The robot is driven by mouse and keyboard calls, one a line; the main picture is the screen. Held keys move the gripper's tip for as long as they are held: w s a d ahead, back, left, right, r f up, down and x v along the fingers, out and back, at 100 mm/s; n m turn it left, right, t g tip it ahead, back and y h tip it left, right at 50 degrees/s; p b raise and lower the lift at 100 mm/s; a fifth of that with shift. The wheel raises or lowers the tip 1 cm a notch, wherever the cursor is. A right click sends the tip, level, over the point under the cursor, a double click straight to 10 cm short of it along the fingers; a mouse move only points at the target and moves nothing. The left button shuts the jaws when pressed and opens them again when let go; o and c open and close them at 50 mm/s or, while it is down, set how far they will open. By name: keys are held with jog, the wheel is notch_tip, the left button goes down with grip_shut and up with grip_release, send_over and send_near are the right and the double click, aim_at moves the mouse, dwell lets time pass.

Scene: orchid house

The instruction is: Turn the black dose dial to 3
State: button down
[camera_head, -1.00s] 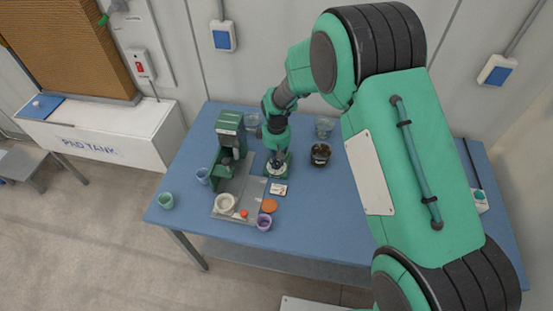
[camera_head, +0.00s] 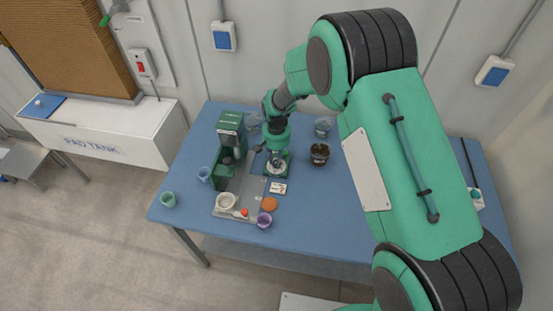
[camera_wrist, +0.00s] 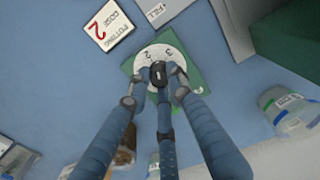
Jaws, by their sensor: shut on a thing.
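The black dose dial (camera_wrist: 158,70) stands on a round white scale plate (camera_wrist: 176,44) with the printed figures 2 and 3 showing, on a green base (camera_wrist: 190,72). In the head view the white scale plate (camera_head: 277,168) is just below my gripper, to the right of the green machine. My gripper (camera_wrist: 155,84) comes down over the dial with its fingers closed around the black knob, which they partly cover. I cannot tell which figure the knob points to. A white card (camera_wrist: 102,22) beside the dial reads "POTTING DOSE 2"; it also shows in the head view (camera_head: 278,188).
A green machine (camera_head: 230,135) stands close left of my gripper, over a grey tray (camera_head: 252,190) with a white bowl (camera_head: 226,202). An orange disc (camera_head: 270,204), purple cup (camera_head: 264,220) and dark pot (camera_head: 320,153) are nearby. The blue table (camera_head: 320,215) is clear at front right.

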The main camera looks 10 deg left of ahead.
jog(key=m, duration=0.6)
jog(key=shift+p, duration=0.3)
dwell(0.4)
jog(key=c, duration=1.6)
grip_release()
jog(key=shift+o, duration=0.2)
jog(key=shift+r, duration=0.1)
notch_tip(320, 180, up, 12)
